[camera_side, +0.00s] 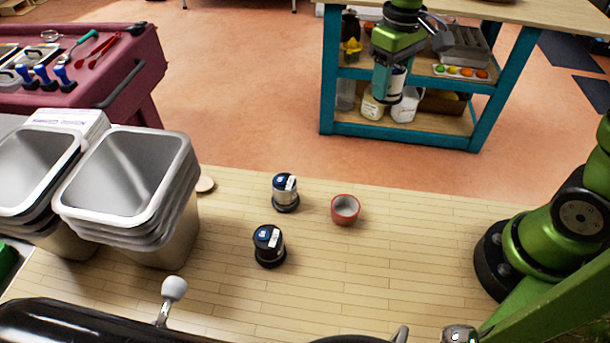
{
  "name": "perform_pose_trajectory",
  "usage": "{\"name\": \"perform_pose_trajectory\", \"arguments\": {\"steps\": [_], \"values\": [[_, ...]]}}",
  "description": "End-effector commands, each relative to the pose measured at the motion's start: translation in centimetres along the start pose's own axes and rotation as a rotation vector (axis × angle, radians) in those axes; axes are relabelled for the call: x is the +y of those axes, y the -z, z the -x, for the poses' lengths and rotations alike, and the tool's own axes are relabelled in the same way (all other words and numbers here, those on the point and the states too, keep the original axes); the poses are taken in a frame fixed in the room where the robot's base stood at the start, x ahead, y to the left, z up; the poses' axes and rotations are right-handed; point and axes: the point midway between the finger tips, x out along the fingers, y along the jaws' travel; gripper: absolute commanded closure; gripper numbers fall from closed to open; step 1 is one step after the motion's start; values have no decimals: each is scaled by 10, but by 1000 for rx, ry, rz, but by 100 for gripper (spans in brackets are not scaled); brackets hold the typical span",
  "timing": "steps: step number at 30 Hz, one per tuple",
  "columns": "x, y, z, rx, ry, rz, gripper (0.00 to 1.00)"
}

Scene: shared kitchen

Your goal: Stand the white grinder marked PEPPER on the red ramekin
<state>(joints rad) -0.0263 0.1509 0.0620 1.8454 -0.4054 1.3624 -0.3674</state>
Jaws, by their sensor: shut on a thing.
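My gripper (388,75) is high above the work table, towards the back, in front of the teal shelf unit. It is shut on a small white-and-dark cylinder (398,84), which looks like a white grinder. Its marking is too small to read, and the fingers hide part of it. The red ramekin (345,209) stands upright on the wooden table, pale inside and empty, well below my gripper. A grinder with a silver-white body and dark base (285,192) stands left of the ramekin. A black grinder (269,246) stands nearer the camera. Both have blue tops; their labels are unreadable.
Stacked steel pans (130,190) stand on the left of the wooden table (400,260). A small round pale disc (205,184) lies beside them. A dark appliance with a white-knobbed lever (173,289) is at the front. The table right of the ramekin is clear.

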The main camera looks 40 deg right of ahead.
Motion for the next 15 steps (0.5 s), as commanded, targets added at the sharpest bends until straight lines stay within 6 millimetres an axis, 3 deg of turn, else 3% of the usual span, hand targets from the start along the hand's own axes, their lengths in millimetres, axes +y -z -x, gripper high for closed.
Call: {"name": "perform_pose_trajectory", "arguments": {"steps": [6,9,12,15], "values": [[-91,-26,-27,-29,-3,149,90],[-126,-43,-42,-30,-6,151,90],[-150,-59,-54,-26,-9,121,90],[-161,-68,-63,-16,-7,65,90]]}}
